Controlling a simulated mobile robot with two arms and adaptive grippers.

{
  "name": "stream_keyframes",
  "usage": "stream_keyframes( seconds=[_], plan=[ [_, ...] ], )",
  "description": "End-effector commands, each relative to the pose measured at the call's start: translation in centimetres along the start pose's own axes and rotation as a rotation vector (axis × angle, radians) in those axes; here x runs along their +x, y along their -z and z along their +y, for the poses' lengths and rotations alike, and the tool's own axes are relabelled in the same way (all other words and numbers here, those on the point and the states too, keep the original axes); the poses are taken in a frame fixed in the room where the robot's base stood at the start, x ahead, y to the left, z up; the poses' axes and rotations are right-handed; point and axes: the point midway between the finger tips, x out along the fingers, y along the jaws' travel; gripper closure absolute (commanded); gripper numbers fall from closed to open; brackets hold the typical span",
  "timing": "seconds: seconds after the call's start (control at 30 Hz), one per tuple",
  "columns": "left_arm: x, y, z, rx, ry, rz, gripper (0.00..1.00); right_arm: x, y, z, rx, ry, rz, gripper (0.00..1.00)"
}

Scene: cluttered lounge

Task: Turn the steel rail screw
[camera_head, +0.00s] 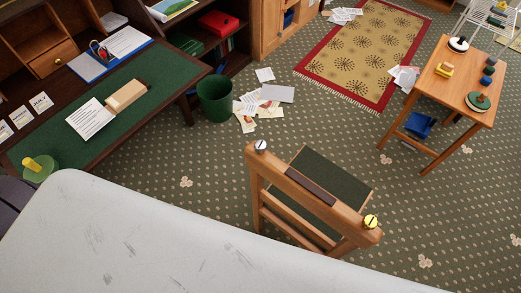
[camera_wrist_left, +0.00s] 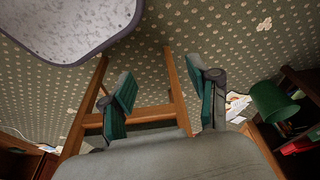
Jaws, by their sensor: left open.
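The steel rail screw (camera_head: 261,146) is a round silver knob at the left end of the wooden chair's top rail (camera_head: 335,205) in the head view. A yellow, brass-like screw (camera_head: 371,221) sits at the rail's right end. In the left wrist view my left gripper (camera_wrist_left: 163,97) is open, its two green-padded fingers wide apart with nothing seen between them but the chair's wooden frame (camera_wrist_left: 178,90) and the carpet behind. I cannot make out the steel screw in that view. No gripper shows in the head view, and my right gripper is in neither view.
A green bin (camera_head: 214,98) and scattered papers (camera_head: 262,103) lie behind the chair. A desk with a green top (camera_head: 135,72) stands left, a small wooden table (camera_head: 455,88) right. A red-edged rug (camera_head: 362,50) lies at the back. Carpet between chair and table is clear.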

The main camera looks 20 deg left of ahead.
Motion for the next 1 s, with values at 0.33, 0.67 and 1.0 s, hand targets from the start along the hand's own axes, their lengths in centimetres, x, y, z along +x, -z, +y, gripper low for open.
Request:
stream_keyframes(
  seconds=[0.33,0.67,1.0],
  plan=[
    [2.3,2.5,3.6,0.006,-0.032,0.309,0.39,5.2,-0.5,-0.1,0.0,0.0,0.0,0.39],
    [-4.9,10.9,5.2,-0.015,-0.039,0.647,0.39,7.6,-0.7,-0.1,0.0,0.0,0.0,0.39],
    [-24.8,20.8,3.4,-0.06,0.02,1.174,0.39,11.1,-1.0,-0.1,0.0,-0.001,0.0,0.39]
  ],
)
